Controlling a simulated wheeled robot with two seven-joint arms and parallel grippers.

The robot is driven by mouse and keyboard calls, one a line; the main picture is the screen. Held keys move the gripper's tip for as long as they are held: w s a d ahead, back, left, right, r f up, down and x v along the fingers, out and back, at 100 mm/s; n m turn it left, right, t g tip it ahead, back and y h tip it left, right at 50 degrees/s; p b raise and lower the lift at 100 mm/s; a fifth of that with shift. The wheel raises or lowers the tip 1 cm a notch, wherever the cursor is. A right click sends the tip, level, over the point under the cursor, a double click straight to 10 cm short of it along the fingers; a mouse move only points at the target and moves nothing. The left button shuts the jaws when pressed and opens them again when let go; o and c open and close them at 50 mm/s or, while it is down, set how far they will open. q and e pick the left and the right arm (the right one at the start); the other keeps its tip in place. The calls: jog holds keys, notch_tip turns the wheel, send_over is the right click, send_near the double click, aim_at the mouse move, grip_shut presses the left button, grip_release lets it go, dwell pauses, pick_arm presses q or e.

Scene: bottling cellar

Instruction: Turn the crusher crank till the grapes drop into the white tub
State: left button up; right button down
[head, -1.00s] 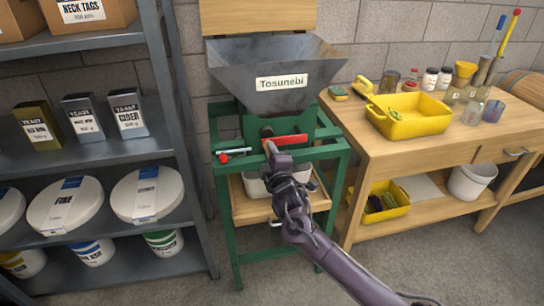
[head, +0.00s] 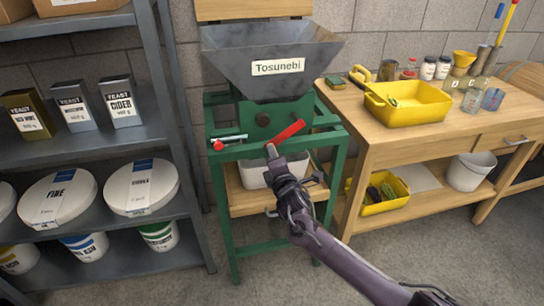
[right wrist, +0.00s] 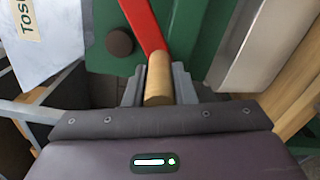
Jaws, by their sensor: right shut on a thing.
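The crusher has a grey metal hopper (head: 225,62) labelled "Tosunebi" on a green frame (head: 224,205). Its red crank (head: 287,132) slants from upper right down to lower left. My right gripper (head: 271,152) is at the crank's lower end. In the right wrist view, the right gripper (right wrist: 158,90) is shut around the wooden crank handle (right wrist: 158,72), and the red crank arm (right wrist: 143,24) runs up from it. The white tub (head: 250,176) sits below the hopper, partly hidden by my right arm. I see no grapes; the hopper's inside looks grey. My left gripper is out of view.
A rod with a red knob (head: 218,145) sticks out left of the crank. Shelves (head: 120,140) with yeast boxes and white tubs stand at left. The wooden bench (head: 390,133) at right bears a yellow basin (head: 374,106), bottles and jars. Floor is open in front.

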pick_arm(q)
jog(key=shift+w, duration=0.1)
pick_arm(e)
jog(key=shift+d+f, duration=0.15)
jog(key=shift+f, duration=0.05)
jog(key=c, duration=1.2)
grip_release()
jog(key=shift+w, duration=0.1)
jog(key=shift+r, duration=0.1)
jog(key=shift+s+d, duration=0.15)
jog(key=shift+s, duration=0.25)
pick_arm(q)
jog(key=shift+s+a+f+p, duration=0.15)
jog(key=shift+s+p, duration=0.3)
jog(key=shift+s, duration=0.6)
pick_arm(e)
jog(key=v, duration=0.7)
